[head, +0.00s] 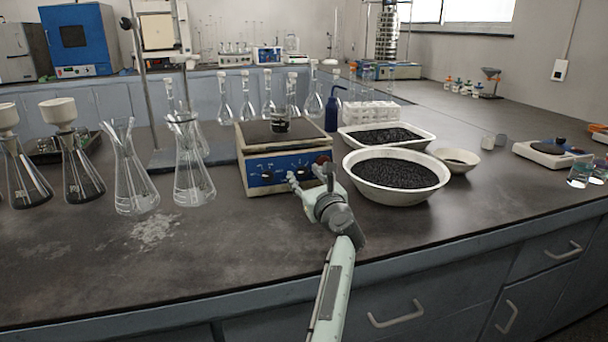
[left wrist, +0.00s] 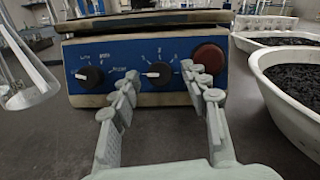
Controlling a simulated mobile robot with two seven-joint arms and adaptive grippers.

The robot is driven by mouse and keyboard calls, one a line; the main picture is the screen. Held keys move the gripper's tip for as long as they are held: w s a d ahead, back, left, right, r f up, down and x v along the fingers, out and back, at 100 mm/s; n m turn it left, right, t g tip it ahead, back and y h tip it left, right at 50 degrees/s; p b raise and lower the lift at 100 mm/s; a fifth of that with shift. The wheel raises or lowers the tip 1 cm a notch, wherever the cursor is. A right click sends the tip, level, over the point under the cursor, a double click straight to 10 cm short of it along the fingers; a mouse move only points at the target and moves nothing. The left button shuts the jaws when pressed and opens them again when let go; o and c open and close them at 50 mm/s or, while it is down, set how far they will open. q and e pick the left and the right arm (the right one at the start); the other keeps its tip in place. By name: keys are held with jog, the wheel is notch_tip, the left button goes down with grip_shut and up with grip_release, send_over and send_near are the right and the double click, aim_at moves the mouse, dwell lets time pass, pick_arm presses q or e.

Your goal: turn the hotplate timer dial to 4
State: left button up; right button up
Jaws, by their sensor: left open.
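The hotplate (head: 247,160) is a box with a blue front panel on the bench. In the left wrist view, the panel (left wrist: 120,54) carries a black left dial (left wrist: 90,77), a black middle dial (left wrist: 158,76) and a large red knob (left wrist: 209,58). The middle dial's white pointer points left; the small marks around it are hard to read. Which black dial is the timer is not clear. My left gripper (head: 312,178) is open in front of the panel, its fingers (left wrist: 160,75) either side of the middle dial. Contact cannot be told. My right gripper is not in view.
Glass flasks (head: 193,185) stand on the left. The bench in front is clear.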

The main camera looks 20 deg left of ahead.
pick_arm(q)
jog(key=shift+s, duration=0.1)
grip_shut()
